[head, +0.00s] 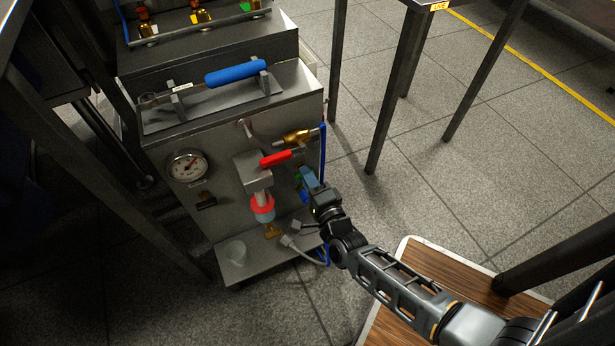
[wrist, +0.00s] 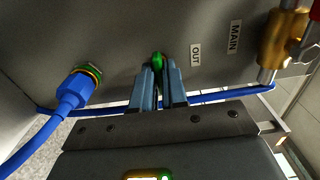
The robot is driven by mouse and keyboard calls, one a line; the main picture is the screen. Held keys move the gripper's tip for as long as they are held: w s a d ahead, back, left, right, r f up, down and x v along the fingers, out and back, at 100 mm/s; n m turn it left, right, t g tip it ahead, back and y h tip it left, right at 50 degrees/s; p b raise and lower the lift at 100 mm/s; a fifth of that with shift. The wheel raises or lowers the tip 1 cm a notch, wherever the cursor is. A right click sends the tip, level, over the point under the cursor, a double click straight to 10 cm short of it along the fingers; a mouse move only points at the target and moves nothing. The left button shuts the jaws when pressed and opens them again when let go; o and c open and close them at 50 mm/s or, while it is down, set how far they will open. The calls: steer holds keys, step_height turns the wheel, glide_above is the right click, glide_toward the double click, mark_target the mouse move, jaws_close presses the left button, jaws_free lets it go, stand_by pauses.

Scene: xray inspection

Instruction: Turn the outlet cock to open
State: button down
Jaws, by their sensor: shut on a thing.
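The outlet cock (wrist: 158,59) shows as a small green handle on the grey cabinet front, beside a label reading OUT (wrist: 195,54). My gripper (wrist: 158,75) is shut on the cock, with its two blue-grey fingers on either side of it. The fingers hide most of the handle, so I cannot tell its angle. In the head view my gripper (head: 304,174) reaches the right side of the cabinet front, below the red lever.
A brass valve (head: 298,137) with a red lever (head: 275,159) sits just above my gripper; the wrist view labels it MAIN (wrist: 235,37). A blue hose (wrist: 68,98) joins the panel at left. A gauge (head: 187,166) and a clear cup (head: 236,252) are further left.

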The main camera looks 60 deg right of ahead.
steer(key=shift+n, duration=0.4)
steer(key=n+p, duration=0.1)
steer(key=n, duration=0.2)
steer(key=shift+n, duration=0.3)
steer(key=n+p, duration=0.1)
steer(key=n, duration=0.3)
steer(key=shift+n, duration=0.3)
steer(key=n+p, duration=0.1)
steer(key=n, duration=0.3)
steer(key=shift+n, duration=0.3)
steer(key=shift+f+n+p, duration=0.1)
steer(key=shift+n+p, duration=0.2)
steer(key=shift+n, duration=1.8)
steer(key=c, duration=1.2)
jaws_free()
steer(key=p+v, duration=0.1)
steer(key=v, duration=0.6)
steer(key=shift+s+a+p, duration=0.25)
steer(key=shift+s+p, duration=0.1)
